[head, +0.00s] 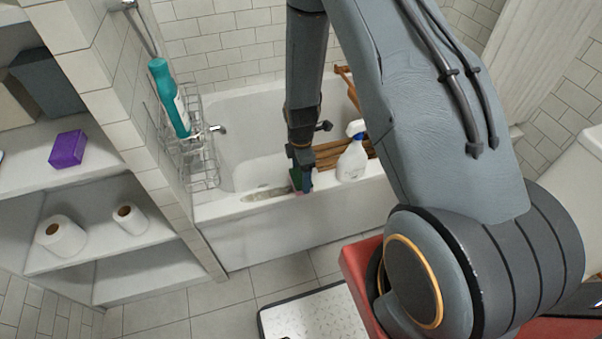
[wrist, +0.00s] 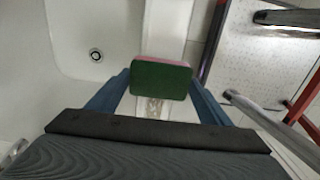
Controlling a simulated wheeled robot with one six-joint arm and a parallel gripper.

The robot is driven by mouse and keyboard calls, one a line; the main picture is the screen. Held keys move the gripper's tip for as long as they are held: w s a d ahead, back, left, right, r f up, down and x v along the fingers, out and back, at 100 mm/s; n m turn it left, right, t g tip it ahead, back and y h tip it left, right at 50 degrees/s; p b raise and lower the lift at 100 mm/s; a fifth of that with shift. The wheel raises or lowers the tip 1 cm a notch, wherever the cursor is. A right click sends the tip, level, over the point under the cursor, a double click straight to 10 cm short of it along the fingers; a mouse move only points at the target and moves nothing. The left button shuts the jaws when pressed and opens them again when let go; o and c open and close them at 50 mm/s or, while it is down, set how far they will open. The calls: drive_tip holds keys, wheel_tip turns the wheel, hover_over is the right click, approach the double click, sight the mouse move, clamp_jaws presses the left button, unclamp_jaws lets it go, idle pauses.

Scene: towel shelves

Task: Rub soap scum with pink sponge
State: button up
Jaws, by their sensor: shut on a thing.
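My gripper (head: 302,180) is over the front rim of the white bathtub (head: 245,232). It is shut on the pink sponge (wrist: 161,80), between the blue fingers in the wrist view. The sponge's dark green face is toward the wrist camera, with a thin pink edge along its far side. The soap scum (head: 266,193) is a greyish-brown streak on the rim, just left of the gripper. Part of it also shows in the wrist view (wrist: 150,108). I cannot tell whether the sponge touches the rim.
A white spray bottle (head: 352,155) stands close right of the gripper, near a slatted wooden rack (head: 328,153). A wire rack (head: 203,165) with a teal bottle (head: 170,97) is at left. Shelves hold a purple package (head: 67,149) and paper rolls.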

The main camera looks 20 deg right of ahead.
drive_tip(key=shift+f+b, duration=0.4)
drive_tip(key=shift+f, duration=0.35)
drive_tip(key=shift+a+r, duration=0.1)
drive_tip(key=shift+a, duration=1.7)
drive_tip(key=shift+a+f, duration=0.2)
drive_tip(key=shift+a, duration=5.55)
drive_tip(key=shift+a+r+b, duration=0.2)
drive_tip(key=shift+a+b, duration=0.1)
drive_tip(key=shift+a, duration=2.7)
drive_tip(key=shift+f, duration=0.1)
drive_tip(key=shift+d, duration=0.1)
